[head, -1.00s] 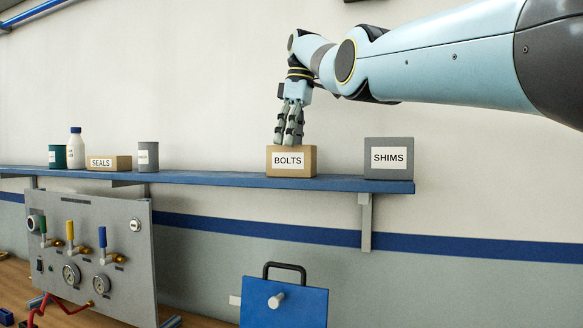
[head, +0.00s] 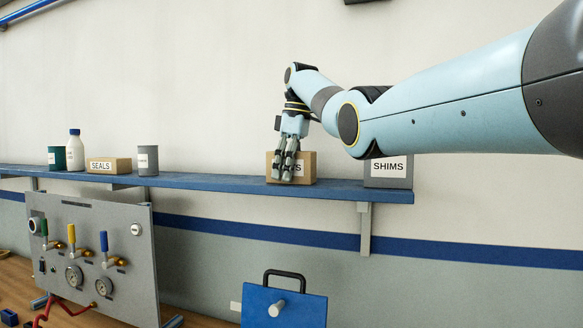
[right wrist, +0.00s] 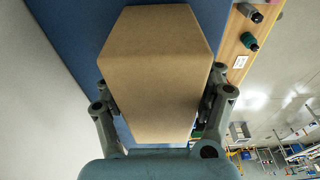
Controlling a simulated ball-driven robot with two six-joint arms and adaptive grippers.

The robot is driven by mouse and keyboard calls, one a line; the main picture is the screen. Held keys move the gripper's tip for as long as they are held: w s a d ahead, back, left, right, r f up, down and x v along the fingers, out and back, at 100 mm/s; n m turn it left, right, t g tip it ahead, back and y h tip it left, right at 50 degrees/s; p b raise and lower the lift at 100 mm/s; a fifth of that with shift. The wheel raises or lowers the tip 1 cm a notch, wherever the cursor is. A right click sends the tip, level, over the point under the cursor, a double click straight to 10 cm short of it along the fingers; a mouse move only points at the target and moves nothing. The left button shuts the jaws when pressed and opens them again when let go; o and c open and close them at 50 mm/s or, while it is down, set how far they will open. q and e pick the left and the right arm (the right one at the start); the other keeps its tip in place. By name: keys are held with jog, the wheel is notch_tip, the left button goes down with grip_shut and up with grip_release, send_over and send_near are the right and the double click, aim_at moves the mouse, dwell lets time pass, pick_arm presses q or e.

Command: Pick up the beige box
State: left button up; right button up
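The beige box with the BOLTS label (head: 309,166) stands on the blue wall shelf (head: 230,183), right of the shelf's middle. My right gripper (head: 286,173) is lowered over it, and its fingers hide part of the label. In the right wrist view the box (right wrist: 155,60) lies between the spread fingers, one on each side. The fingers look open around it; whether they touch its sides I cannot tell. A smaller beige box labelled SEALS (head: 108,165) stands farther left on the shelf. My left gripper is not in view.
A grey SHIMS box (head: 388,170) stands right of the BOLTS box, its top hidden by my right arm. A grey can (head: 147,161), white bottle (head: 75,151) and green can (head: 57,158) stand to the left. A valve panel (head: 98,250) and blue case (head: 284,306) are below.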

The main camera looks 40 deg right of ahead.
jog(key=c, duration=1.1)
jog(key=shift+c, duration=1.1)
jog(key=shift+w+r, duration=0.1)
jog(key=shift+r, duration=0.05)
